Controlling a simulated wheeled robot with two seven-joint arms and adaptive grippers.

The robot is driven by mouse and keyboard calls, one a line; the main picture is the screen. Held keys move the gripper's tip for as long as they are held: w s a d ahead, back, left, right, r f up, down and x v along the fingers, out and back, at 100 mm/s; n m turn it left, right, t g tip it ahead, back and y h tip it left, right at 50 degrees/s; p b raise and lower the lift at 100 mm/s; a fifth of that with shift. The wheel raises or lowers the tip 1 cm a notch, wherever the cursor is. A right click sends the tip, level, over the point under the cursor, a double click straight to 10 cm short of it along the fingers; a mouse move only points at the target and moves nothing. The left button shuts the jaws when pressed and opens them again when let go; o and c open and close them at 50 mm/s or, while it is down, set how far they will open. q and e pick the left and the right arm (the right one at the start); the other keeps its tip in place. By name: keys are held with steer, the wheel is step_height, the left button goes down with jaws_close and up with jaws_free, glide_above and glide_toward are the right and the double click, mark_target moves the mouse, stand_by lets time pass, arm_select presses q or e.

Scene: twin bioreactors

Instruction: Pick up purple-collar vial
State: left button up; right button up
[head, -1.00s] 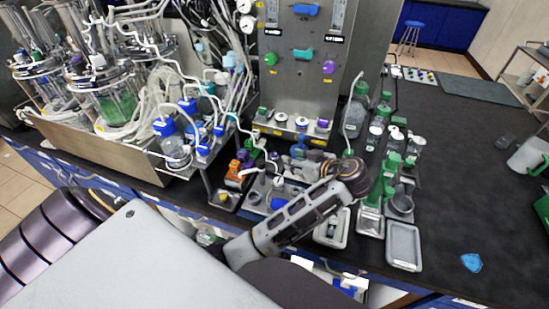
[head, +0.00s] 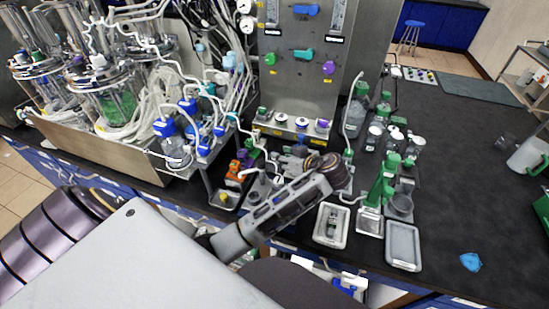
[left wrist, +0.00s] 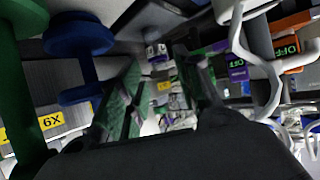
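A small pale vial-like piece with purple on it (left wrist: 156,52) shows in the left wrist view, beyond the fingertips and near the line between them. I cannot tell for sure that it is the purple-collar vial. In the head view a small round piece with a purple-blue collar (head: 321,125) sits at the right end of the row on the steel panel's ledge. My left gripper (left wrist: 160,90) is open, its two fingers apart with nothing held between them. In the head view its hand (head: 295,160) is in front of the ledge, partly hidden by the wrist. My right gripper is out of view.
Large green (left wrist: 18,80) and blue (left wrist: 78,50) pieces stand close on the left of the wrist view. An orange box marked OFF (left wrist: 292,45) and white tubing are on the right. Green-capped bottles (head: 383,180) and trays (head: 403,246) crowd the bench right of my arm.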

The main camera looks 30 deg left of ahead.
arm_select(q)
steer(key=shift+w+a+f, duration=0.15)
steer(key=shift+w+a, duration=0.05)
steer(key=shift+a, duration=0.25)
steer(key=x, duration=0.3)
steer(key=shift+w+a+p, duration=0.15)
steer(key=shift+p, duration=0.15)
steer(key=shift+w+a+f, duration=0.1)
steer(key=shift+a+f, duration=0.1)
steer(key=shift+a, duration=0.05)
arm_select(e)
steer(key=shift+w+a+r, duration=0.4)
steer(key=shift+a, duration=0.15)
arm_select(q)
steer(key=c, duration=0.4)
steer(key=shift+c, duration=0.5)
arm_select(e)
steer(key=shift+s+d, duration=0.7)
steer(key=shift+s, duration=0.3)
